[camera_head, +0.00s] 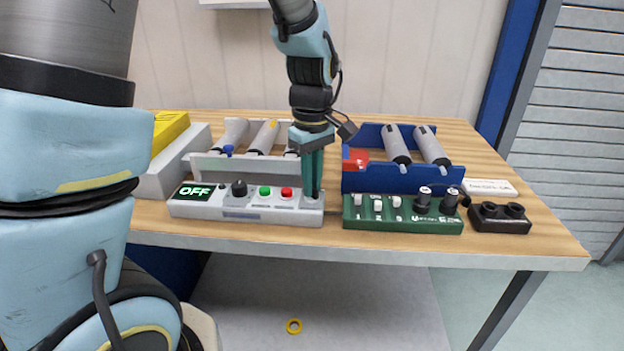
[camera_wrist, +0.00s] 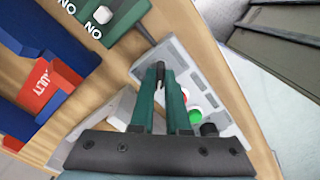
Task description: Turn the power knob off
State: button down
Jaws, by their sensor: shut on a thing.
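A light grey control box (camera_head: 248,211) lies near the table's front edge; its display (camera_head: 194,193) reads OFF in green. A black knob (camera_head: 239,188), a green button (camera_head: 265,191) and a red button (camera_head: 287,193) stand on its top. My gripper (camera_head: 313,192) points down at the box's right end. Its teal fingers are shut on a small dark knob there, mostly hidden by them. In the wrist view, my gripper (camera_wrist: 161,74) has this dark part between its fingertips, with the red button (camera_wrist: 184,95), green button (camera_wrist: 194,116) and black knob (camera_wrist: 209,130) beside it.
A green panel (camera_head: 400,224) with white switches and black knobs stands close on the right. Behind are a blue rack (camera_head: 372,184) and a grey rack (camera_head: 215,167) holding cylinders. A black two-hole block (camera_head: 500,224) sits at the table's right.

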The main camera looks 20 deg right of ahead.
dwell(0.4)
jog(key=c, duration=0.9)
grip_release()
jog(key=shift+r, duration=0.15)
notch_tip(320, 180, up, 11)
jog(key=shift+f+b, duration=0.2)
jog(key=shift+b, duration=0.25)
jog(key=w+a+f, duration=0.1)
jog(key=a+f, duration=0.1)
jog(key=a, duration=0.3)
jog(key=w+a+f+m, duration=0.1)
jog(key=a+f, duration=0.1)
jog(key=a, duration=0.3)
jog(key=w+a+f+m, duration=0.1)
jog(key=a+f, duration=0.1)
jog(key=a, duration=0.3)
jog(key=shift+w+f+t, duration=0.25)
jog(key=shift+w+t, duration=0.05)
jog(key=shift+t, duration=0.1)
jog(key=s+a+f+m, duration=0.2)
jog(key=a+f+m, duration=0.1)
jog(key=a, duration=0.7)
jog(key=shift+s+a+f+t, duration=0.3)
jog(key=shift+s+f+t, duration=0.1)
jog(key=shift+f, duration=0.3)
